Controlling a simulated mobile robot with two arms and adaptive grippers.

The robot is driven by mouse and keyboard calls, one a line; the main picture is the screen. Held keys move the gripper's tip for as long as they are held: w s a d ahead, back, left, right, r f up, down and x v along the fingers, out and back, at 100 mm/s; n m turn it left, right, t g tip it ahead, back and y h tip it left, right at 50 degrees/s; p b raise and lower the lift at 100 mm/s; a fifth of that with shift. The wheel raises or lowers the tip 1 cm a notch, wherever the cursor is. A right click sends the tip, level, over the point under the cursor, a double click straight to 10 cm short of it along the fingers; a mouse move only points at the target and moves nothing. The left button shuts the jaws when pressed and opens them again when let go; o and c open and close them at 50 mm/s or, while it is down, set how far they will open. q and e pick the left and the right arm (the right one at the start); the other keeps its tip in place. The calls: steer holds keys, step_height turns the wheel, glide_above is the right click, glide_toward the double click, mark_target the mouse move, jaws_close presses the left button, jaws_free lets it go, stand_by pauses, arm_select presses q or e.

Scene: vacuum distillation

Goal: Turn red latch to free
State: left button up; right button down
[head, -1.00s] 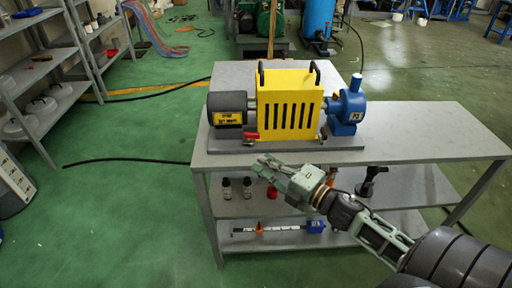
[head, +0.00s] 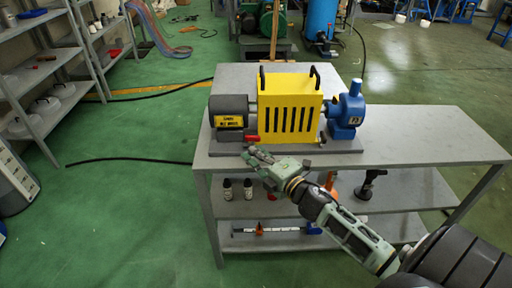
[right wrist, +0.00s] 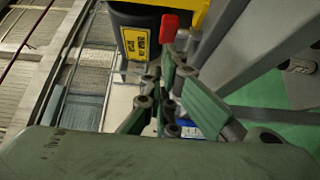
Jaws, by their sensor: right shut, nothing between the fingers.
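The red latch (head: 252,138) is a small red piece at the lower left of the yellow slotted guard (head: 290,105), beside the dark motor (head: 229,110). In the right wrist view the red latch (right wrist: 169,28) shows at the top, just beyond the fingers. My right gripper (head: 247,152) is shut and empty, at the table's front edge just below the latch. In the right wrist view the fingers (right wrist: 170,75) point up toward the latch. A small gap seems to show between them; contact cannot be told. My left gripper is not in view.
The blue pump (head: 348,110) stands right of the guard on the same base plate. The grey table (head: 420,135) is clear to the right. Two dark bottles (head: 237,190) and other items stand on the shelf below. Shelving (head: 35,65) stands at the left.

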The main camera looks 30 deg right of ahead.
mark_target(247, 138)
steer(key=shift+w+d, duration=0.75)
steer(key=shift+w, duration=0.1)
steer(key=shift+w+d+n+y, duration=0.2)
steer(key=shift+d+n+y, duration=0.2)
steer(key=shift+y, duration=0.1)
steer(key=shift+d+y, duration=0.1)
steer(key=shift+y, duration=0.2)
steer(key=shift+d+r, duration=0.1)
steer(key=shift+d, duration=0.1)
